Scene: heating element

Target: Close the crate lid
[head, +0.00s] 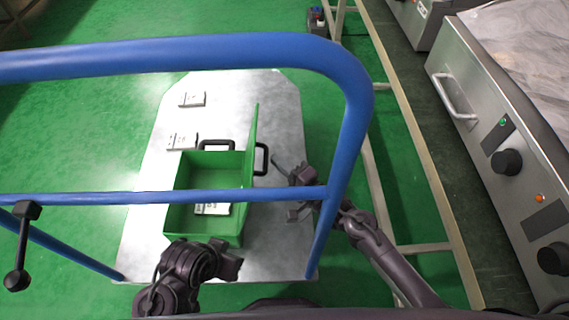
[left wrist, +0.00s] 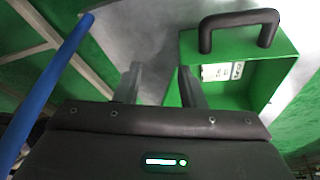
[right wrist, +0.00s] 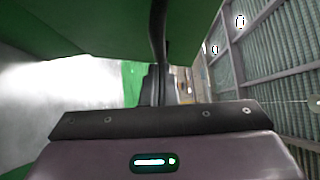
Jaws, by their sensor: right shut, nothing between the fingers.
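The green crate (head: 177,218) stands open on the grey metal platform. Its lid (head: 250,140) is raised nearly upright along the crate's right side, with a black handle (head: 261,159) on its outer face. My right gripper (head: 279,164) is shut and empty, just right of the lid. In the right wrist view the green lid (right wrist: 90,30) fills the upper part, close to the shut fingers (right wrist: 152,80); contact cannot be told. My left gripper (head: 232,262) is low at the crate's front; its fingers (left wrist: 158,82) are apart beside the crate (left wrist: 262,80) in the left wrist view.
White packs (head: 212,208) lie inside the crate. Two more, one farther back (head: 192,99) and one near the crate (head: 182,141), lie on the platform (head: 235,95). A blue rail (head: 200,48) crosses above the platform. A steel appliance (head: 490,110) stands at right.

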